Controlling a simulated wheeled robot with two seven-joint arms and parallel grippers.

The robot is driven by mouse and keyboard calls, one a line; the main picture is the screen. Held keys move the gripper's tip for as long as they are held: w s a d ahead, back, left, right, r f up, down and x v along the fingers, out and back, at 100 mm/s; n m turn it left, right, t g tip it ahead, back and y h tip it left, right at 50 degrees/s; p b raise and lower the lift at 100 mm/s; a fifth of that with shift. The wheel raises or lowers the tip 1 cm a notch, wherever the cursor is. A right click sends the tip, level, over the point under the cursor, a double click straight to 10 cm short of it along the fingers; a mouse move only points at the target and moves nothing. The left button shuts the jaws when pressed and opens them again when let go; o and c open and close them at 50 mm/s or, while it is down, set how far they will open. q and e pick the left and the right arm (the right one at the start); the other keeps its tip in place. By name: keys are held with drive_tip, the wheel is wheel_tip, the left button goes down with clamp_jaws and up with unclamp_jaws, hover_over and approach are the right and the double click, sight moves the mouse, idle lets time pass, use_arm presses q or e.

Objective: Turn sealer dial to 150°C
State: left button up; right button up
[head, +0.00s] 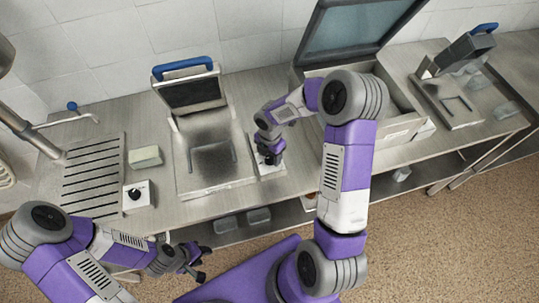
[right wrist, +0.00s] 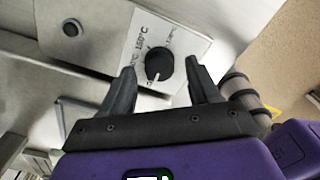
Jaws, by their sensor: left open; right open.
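A black dial (right wrist: 159,64) sits on a white panel (right wrist: 185,35) in the right wrist view. A printed "150°C" is above left of the dial; other marks are too small to read surely. The dial's white line points down in that picture, away from the "150°C" print. My right gripper (right wrist: 160,90) is open, its two fingers on either side of the dial; I cannot tell whether they touch it. In the head view my right gripper (head: 268,158) is over the panel (head: 270,169) beside the sealer (head: 208,150) and hides the dial. My left gripper (head: 192,268) is open and empty, in front of the counter.
Another white box with a black knob (head: 136,194) and a pale block (head: 145,156) stand left of the sealer. A slatted drainboard (head: 92,175) and tap (head: 72,107) are further left. An open-lidded box (head: 350,38) and another blue-handled device (head: 468,48) stand right.

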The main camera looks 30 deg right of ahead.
drive_tip(key=shift+f, duration=0.4)
drive_tip(key=c, duration=1)
drive_tip(key=shift+c, duration=0.2)
